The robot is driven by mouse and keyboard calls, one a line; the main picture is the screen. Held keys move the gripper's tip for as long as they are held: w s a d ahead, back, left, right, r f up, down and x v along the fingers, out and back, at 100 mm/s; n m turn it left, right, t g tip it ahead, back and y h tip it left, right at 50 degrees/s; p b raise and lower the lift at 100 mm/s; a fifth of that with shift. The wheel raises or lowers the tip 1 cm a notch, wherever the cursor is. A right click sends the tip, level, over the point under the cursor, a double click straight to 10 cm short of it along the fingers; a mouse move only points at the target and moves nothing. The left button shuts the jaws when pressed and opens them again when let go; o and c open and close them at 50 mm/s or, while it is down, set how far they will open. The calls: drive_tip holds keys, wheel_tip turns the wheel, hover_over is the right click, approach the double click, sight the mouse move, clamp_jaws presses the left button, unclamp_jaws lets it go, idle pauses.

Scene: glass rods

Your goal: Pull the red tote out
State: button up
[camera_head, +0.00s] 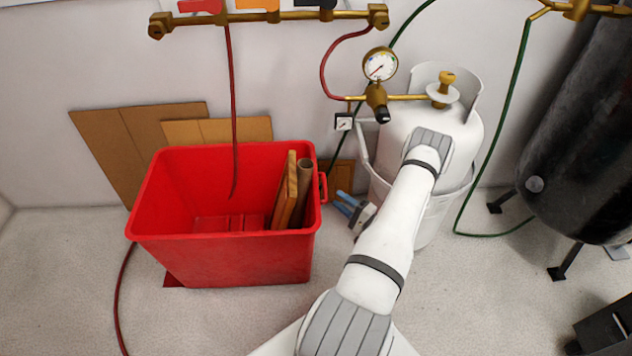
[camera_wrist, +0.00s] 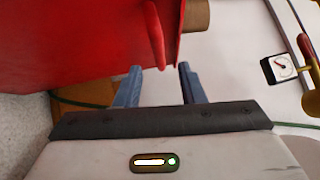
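The red tote (camera_head: 220,262) stands on the floor near the wall, open at the top. Its red handle (camera_head: 323,187) sticks out from its right side, and the handle also shows in the wrist view (camera_wrist: 154,35). Wooden boards (camera_head: 287,190) and a brown tube (camera_head: 304,176) stand inside the tote. My gripper (camera_head: 343,202) is just right of the handle, with its blue fingers pointing at the tote. In the wrist view my gripper (camera_wrist: 159,68) is open, and the handle's end lies about between the fingertips. I see no finger touching it.
A white gas cylinder (camera_head: 405,132) sits in a white bucket (camera_head: 432,214) behind my arm. A dark tank (camera_head: 585,130) stands at the right. A red hose (camera_head: 230,90) hangs into the tote. Cardboard (camera_head: 95,140) leans behind it.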

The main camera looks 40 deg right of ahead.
sight(324, 186)
drive_tip(key=x, duration=0.4)
drive_tip(key=b+x, duration=0.1)
drive_tip(key=x, duration=0.3)
drive_tip(key=shift+d+b, duration=0.25)
drive_tip(key=shift+b, duration=0.05)
clamp_jaws()
